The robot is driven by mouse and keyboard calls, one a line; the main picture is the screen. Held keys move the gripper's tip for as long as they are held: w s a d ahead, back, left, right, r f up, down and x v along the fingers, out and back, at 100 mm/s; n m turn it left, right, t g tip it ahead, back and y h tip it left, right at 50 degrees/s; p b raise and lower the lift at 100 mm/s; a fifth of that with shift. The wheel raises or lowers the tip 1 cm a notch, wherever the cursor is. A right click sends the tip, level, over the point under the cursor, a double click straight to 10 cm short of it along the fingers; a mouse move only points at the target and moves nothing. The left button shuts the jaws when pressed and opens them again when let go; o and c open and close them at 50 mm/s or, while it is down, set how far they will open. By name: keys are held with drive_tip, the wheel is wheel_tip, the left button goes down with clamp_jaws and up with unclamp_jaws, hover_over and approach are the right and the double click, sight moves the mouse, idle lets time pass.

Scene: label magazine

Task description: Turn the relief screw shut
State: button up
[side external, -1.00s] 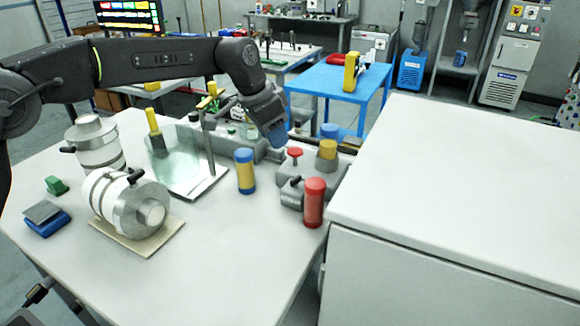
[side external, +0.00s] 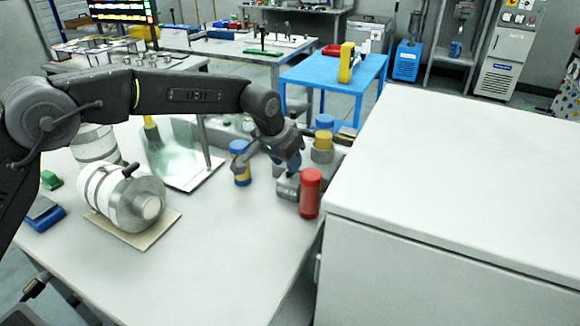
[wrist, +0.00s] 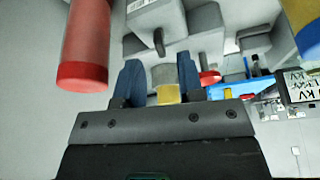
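My gripper (side external: 288,168) is low over the grey valve block (side external: 287,188) on the white bench. In the wrist view its two blue fingers (wrist: 160,78) stand apart, with a grey round part (wrist: 163,73) and a small yellow piece (wrist: 168,93) showing between them. I cannot tell whether the fingers touch either. A red knob (wrist: 210,77), which may be the relief screw, shows just right of the right finger in the wrist view. In the side view my gripper hides it. A black-tipped lever (wrist: 158,42) sticks out of the block beyond the fingers.
A red cylinder (side external: 310,192) stands close right of my gripper and shows large in the wrist view (wrist: 86,45). A blue and yellow cylinder (side external: 241,163) stands left. A large white cabinet (side external: 460,180) bounds the right.

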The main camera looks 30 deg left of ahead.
drive_tip(key=shift+x, duration=1.6)
clamp_jaws()
